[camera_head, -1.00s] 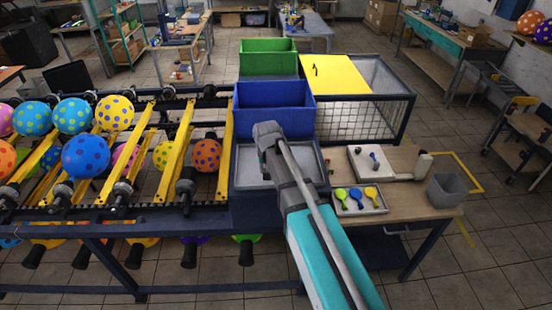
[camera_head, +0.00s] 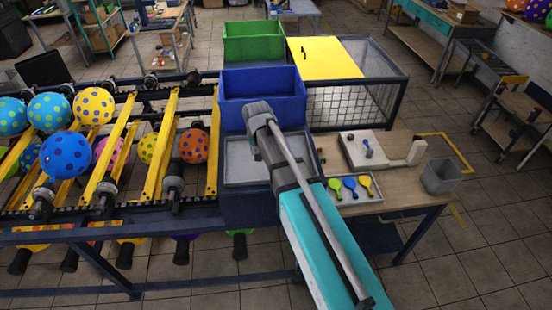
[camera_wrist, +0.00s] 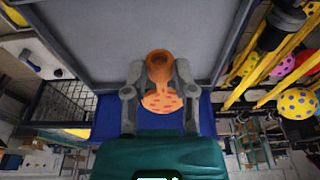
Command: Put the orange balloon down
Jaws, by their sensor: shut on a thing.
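A limp orange balloon (camera_wrist: 162,103) with darker spots is held in my gripper (camera_wrist: 159,70) in the wrist view. The fingers are closed on its narrow neck, with the round body toward the palm. Behind the neck lies the grey tray surface (camera_wrist: 100,35), and the blue bin (camera_wrist: 105,118) shows around the palm. In the head view my wrist is above the near edge of the blue bin (camera_head: 235,115) and the grey tray (camera_head: 240,168). The fingers and the held balloon are hidden behind my arm there.
A green bin (camera_head: 255,45) and a yellow-topped mesh cage (camera_head: 325,60) stand behind. A rack at left holds inflated spotted balloons, including an orange one (camera_head: 194,146). A small tray of limp balloons (camera_head: 350,198) and a grey cup (camera_head: 440,178) are at right.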

